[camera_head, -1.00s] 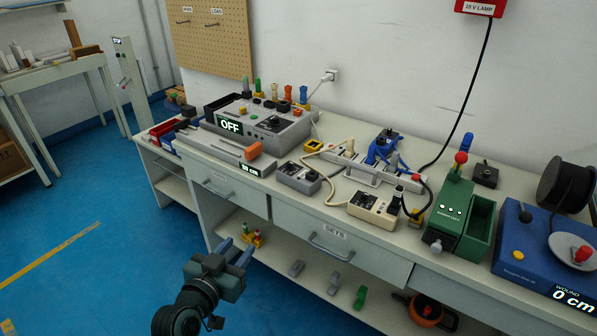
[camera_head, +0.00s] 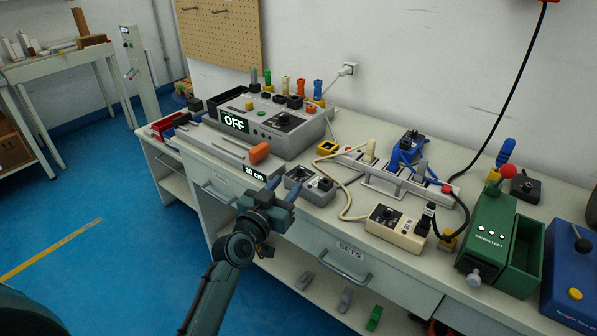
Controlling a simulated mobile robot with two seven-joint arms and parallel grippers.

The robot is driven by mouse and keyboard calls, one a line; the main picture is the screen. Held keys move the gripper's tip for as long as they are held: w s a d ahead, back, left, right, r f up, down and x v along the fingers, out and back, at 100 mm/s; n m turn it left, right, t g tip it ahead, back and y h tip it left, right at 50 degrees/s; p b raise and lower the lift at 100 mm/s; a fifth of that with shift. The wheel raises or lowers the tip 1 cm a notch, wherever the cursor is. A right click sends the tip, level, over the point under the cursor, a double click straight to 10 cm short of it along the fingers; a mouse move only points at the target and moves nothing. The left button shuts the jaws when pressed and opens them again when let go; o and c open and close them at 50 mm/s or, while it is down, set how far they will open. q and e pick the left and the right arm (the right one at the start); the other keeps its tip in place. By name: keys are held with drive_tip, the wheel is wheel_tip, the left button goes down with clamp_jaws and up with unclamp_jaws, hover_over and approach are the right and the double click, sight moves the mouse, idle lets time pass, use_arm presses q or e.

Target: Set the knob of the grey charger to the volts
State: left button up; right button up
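The small grey charger (camera_head: 310,186) sits near the front edge of the bench, left of the cream charger (camera_head: 396,225). It has dark round parts on top, including what looks like a dark knob (camera_head: 298,173); its setting is too small to read. My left gripper (camera_head: 284,184) is just left of and in front of the grey charger, at the bench's front edge. Its two fingers are apart with nothing seen between them. It hides part of the bench edge; I cannot tell whether it touches the charger. My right gripper is not in view.
A large grey unit (camera_head: 284,136) showing OFF stands behind left. A power strip (camera_head: 380,178) with blue and cream plugs lies behind right. A green box (camera_head: 487,235) stands right. Cream cable runs between the chargers.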

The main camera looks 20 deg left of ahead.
sight(298, 170)
use_arm(q)
drive_tip(key=w, duration=0.4)
drive_tip(key=w+d, duration=0.1)
drive_tip(key=w, duration=0.1)
drive_tip(key=shift+w+b, duration=0.3)
drive_tip(key=shift+w, duration=0.05)
clamp_jaws()
